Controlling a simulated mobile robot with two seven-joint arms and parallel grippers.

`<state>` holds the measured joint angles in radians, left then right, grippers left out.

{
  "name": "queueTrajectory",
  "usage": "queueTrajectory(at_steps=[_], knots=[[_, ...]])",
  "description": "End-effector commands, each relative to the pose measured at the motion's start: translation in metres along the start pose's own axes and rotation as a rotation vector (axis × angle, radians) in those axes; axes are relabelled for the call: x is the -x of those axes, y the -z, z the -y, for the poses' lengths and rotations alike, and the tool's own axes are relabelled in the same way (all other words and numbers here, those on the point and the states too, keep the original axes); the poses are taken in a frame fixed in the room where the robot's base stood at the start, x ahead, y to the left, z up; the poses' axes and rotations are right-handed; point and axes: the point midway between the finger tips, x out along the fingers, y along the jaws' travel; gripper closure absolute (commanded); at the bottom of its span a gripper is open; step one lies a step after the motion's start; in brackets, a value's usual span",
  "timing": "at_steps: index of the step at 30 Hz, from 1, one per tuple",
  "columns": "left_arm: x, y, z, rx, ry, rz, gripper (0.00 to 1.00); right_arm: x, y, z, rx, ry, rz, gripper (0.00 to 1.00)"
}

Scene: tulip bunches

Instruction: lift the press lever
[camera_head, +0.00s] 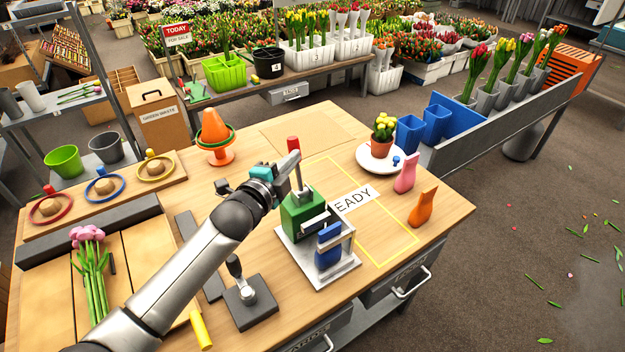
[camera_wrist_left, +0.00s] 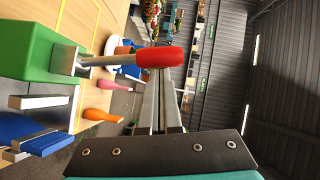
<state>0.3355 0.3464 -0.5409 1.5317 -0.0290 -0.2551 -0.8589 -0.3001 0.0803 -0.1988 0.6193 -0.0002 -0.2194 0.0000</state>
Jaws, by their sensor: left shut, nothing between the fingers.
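The green press (camera_head: 303,212) stands on a pale base plate (camera_head: 335,272) near the table's middle. Its lever (camera_head: 293,145) has a red grip on a metal rod and points up in the head view. In the left wrist view the red grip (camera_wrist_left: 160,57) lies across the ends of my fingers. My left gripper (camera_head: 292,182) is shut and empty, close beside the lever; whether it touches the grip I cannot tell. It also shows in the left wrist view (camera_wrist_left: 159,100). My right gripper is not in view.
A blue block (camera_head: 328,246) sits on the press base. A dark block with an upright handle (camera_head: 248,300) stands in front left. A white plate (camera_head: 377,163) with a potted plant, pink (camera_head: 404,178) and orange (camera_head: 422,208) pieces stand right.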

Motion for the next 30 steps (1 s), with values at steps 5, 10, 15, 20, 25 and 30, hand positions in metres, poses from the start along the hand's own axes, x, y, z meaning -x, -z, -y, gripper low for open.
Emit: queueTrajectory(at_steps=[5, 10, 15, 20, 25, 30], knots=[[-0.007, -0.011, 0.009, 0.084, -0.059, 0.001, 1.00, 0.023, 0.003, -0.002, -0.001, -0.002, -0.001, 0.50], [-0.013, -0.022, 0.007, 0.133, -0.090, 0.004, 1.00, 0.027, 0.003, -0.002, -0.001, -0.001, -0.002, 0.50], [-0.018, -0.028, 0.006, 0.138, -0.092, 0.003, 1.00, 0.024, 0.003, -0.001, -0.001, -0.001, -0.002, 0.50], [-0.019, -0.031, 0.007, 0.138, -0.092, 0.003, 1.00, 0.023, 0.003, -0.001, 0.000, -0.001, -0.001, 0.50], [-0.020, -0.032, 0.007, 0.138, -0.092, 0.004, 1.00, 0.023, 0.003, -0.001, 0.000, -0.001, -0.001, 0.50], [-0.020, -0.032, 0.008, 0.138, -0.091, 0.004, 1.00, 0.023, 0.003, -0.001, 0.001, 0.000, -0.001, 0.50]])
